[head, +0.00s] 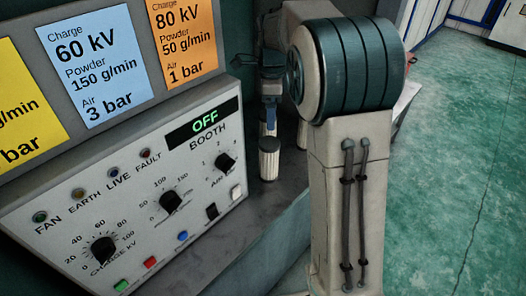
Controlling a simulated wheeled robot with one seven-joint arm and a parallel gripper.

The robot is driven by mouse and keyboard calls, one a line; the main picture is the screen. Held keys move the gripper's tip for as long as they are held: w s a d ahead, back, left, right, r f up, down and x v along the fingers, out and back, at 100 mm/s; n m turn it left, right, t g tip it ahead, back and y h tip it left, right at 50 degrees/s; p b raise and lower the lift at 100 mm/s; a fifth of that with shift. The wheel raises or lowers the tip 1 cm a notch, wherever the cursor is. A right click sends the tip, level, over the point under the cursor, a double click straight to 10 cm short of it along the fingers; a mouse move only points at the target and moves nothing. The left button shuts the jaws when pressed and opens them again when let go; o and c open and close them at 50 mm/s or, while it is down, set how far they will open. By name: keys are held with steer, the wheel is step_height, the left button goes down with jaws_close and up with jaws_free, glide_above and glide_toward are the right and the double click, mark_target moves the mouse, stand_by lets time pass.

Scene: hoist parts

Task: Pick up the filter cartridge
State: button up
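My gripper (269,120) points down just behind the front cartridge in the picture. It is small and dark here, and whether its fingers are open or shut, or touch a cartridge, cannot be made out.
A booth control panel (130,205) with knobs, coloured buttons and an OFF display fills the left. Yellow, blue (95,62) and orange setting cards stand above it. My large arm link blocks the view at centre right. Green floor (450,170) lies open at right.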

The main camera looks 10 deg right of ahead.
mark_target(270, 142)
steer(key=f, duration=0.6)
steer(key=f+b, duration=0.1)
steer(key=f, duration=0.3)
steer(key=shift+w+a, duration=0.1)
steer(key=shift+w, duration=0.25)
steer(key=shift+w+d+f+p, duration=0.15)
steer(key=shift+f+p, duration=0.1)
steer(key=shift+f, duration=1.35)
steer(key=shift+w+d+f+p, duration=0.1)
steer(key=shift+f+p, duration=0.15)
steer(key=shift+f, duration=1.3)
steer(key=shift+c, duration=0.4)
steer(key=c, duration=1.5)
